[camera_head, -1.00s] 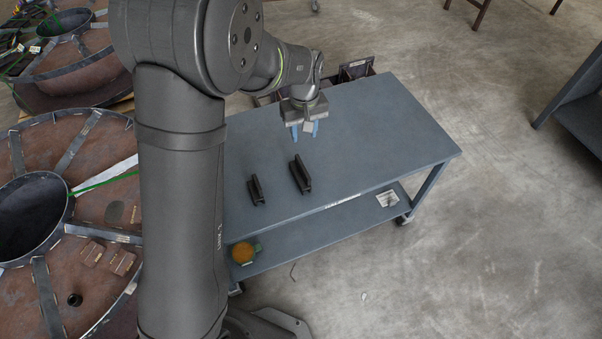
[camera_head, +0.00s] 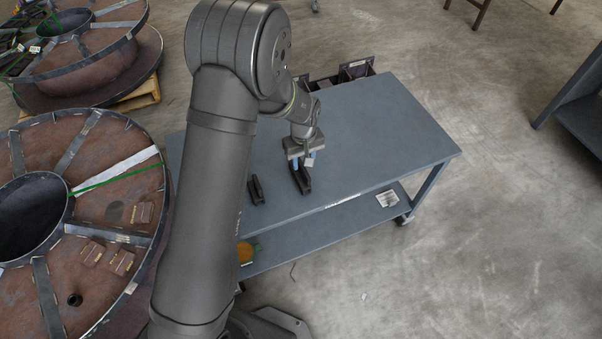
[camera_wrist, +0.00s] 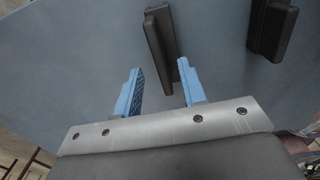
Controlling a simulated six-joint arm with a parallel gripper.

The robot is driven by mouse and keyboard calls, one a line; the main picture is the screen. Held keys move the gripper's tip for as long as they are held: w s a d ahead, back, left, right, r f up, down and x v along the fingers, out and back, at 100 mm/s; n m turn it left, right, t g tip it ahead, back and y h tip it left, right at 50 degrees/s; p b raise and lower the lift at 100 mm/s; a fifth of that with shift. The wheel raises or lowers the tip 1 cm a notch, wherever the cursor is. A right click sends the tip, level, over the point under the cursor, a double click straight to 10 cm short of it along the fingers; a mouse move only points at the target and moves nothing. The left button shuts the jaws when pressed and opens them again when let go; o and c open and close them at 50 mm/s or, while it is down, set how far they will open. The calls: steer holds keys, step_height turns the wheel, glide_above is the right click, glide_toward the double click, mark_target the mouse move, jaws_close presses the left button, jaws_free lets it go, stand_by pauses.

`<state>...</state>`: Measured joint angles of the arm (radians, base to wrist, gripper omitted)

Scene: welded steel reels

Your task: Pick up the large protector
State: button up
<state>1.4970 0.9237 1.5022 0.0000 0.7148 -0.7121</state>
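The large protector (camera_head: 302,181) is a dark, long channel-shaped piece lying on the blue-grey table. In the wrist view the large protector (camera_wrist: 160,38) lies ahead of my gripper, its near end close to the right finger. My gripper (camera_head: 304,161) is over the far end of the protector and partly hides it. In the wrist view my gripper (camera_wrist: 160,92) is open, its two blue fingers apart with nothing held between them. I cannot tell whether the right finger touches the protector.
A smaller dark protector (camera_head: 256,190) lies to the left on the table (camera_head: 385,130); it also shows in the wrist view (camera_wrist: 271,28). Dark bins (camera_head: 356,69) stand at the table's back edge. The table's right part is clear. Large steel reels (camera_head: 112,215) stand at the left.

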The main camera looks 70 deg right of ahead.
mark_target(303, 167)
steer(key=f, duration=0.4)
steer(key=shift+w+d+f, duration=0.15)
steer(key=shift+d+f, duration=0.05)
jaws_close()
steer(key=shift+r, duration=0.15)
